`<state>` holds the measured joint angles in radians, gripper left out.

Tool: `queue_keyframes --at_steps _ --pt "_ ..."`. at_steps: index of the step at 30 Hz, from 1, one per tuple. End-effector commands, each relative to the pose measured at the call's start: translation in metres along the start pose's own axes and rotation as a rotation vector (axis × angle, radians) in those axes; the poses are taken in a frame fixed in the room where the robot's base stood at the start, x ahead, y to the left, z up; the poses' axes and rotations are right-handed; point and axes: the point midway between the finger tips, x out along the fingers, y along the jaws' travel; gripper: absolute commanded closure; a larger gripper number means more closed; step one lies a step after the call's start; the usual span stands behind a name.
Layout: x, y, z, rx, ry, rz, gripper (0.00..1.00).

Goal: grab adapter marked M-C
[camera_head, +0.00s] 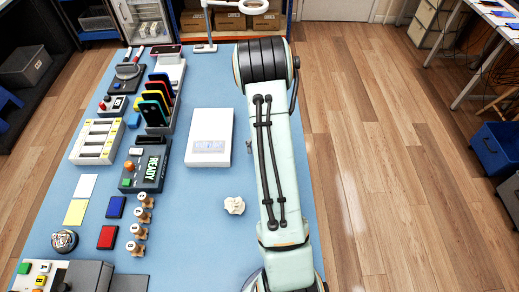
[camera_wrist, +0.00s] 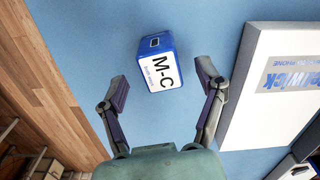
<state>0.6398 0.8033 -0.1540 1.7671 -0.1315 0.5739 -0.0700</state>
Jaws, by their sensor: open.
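The adapter marked M-C (camera_wrist: 151,43) is a small blue block with a white label and a port on one end. It lies on the blue table mat in the upper middle of the wrist view. My gripper (camera_wrist: 163,76) is open, with one finger to the adapter's lower left and the other to its right. The label lies partly between the fingertips, and no contact shows. In the head view my arm covers the adapter and most of my gripper.
A white phone box (camera_head: 209,130) stands left of my arm and close to the right finger in the wrist view (camera_wrist: 262,95). Crumpled paper (camera_head: 234,205) lies nearby. A phone rack (camera_head: 160,100), the READY device (camera_head: 147,168) and stamps (camera_head: 138,230) stand further left.

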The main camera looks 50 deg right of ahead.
Motion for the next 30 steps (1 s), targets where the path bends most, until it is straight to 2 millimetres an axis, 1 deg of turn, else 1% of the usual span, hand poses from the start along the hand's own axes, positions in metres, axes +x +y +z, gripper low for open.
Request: queue_keyframes --at_steps 1,3,6,10,17,18,20,21,23,30 --pt "0.009 0.000 0.001 0.000 -0.003 0.000 0.30" --pt "0.020 0.000 0.001 0.000 -0.003 0.000 0.30" --pt "0.032 0.000 0.001 -0.001 -0.003 0.000 0.30" --pt "0.039 -0.001 0.000 -0.001 0.000 0.000 0.30" --pt "0.040 -0.001 0.000 -0.002 0.001 0.000 0.30" --pt "0.039 -0.001 0.000 -0.002 0.001 0.000 0.43" --pt "0.039 -0.001 0.000 -0.002 0.001 0.000 0.62" --pt "0.039 -0.001 0.000 -0.002 0.001 0.000 0.74" --pt "0.039 -0.001 0.000 -0.002 0.001 0.000 0.92" --pt "0.039 -0.001 0.000 -0.002 0.000 0.000 0.93"
